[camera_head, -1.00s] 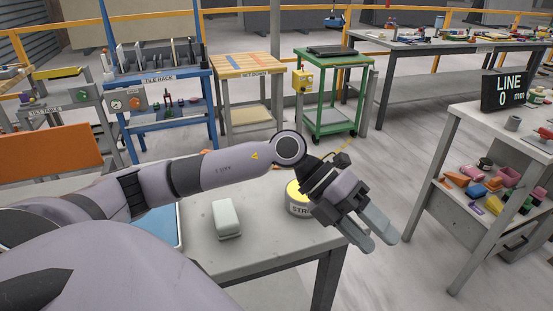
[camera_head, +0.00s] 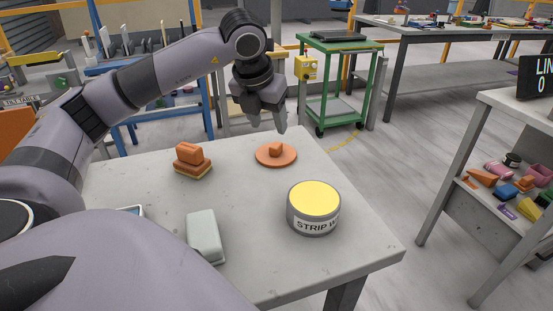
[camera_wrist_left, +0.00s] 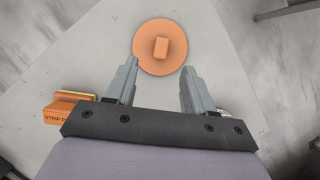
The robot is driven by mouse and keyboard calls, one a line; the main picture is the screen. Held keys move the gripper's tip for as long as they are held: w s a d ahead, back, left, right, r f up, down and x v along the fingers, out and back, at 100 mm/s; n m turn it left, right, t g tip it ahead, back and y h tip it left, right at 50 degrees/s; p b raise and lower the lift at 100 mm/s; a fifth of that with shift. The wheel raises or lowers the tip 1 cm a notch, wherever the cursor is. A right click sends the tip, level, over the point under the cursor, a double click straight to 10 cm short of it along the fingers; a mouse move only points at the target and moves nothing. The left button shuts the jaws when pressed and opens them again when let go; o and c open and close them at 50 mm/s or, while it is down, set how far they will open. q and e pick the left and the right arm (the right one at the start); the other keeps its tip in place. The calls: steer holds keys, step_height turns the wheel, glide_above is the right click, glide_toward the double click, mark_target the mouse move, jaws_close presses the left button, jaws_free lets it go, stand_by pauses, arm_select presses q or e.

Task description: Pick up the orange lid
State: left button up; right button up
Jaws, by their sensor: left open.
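The orange lid (camera_head: 276,155) is a round disc with a small block-shaped knob, lying flat on the grey table towards its far edge. In the left wrist view the lid (camera_wrist_left: 147,57) lies just beyond my fingertips, with its knob roughly between their lines. My left gripper (camera_head: 281,128) points down above and behind the lid in the head view, apart from it. Its two fingers are spread and empty in the left wrist view (camera_wrist_left: 160,72). My right gripper is not in view.
An open-looking grey tin (camera_head: 314,215) with a yellow top stands right of the lid. An orange-handled block (camera_head: 192,160) sits to the left, and a pale rounded block (camera_head: 205,237) in front. The grey table (camera_head: 250,204) is clear between them.

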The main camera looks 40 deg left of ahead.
mark_target(276, 145)
arm_select(q)
steer(key=shift+x, duration=0.75)
steer(key=x, duration=0.6)
steer(key=shift+d+f, duration=0.1)
steer(key=shift+f, duration=0.1)
jaws_close()
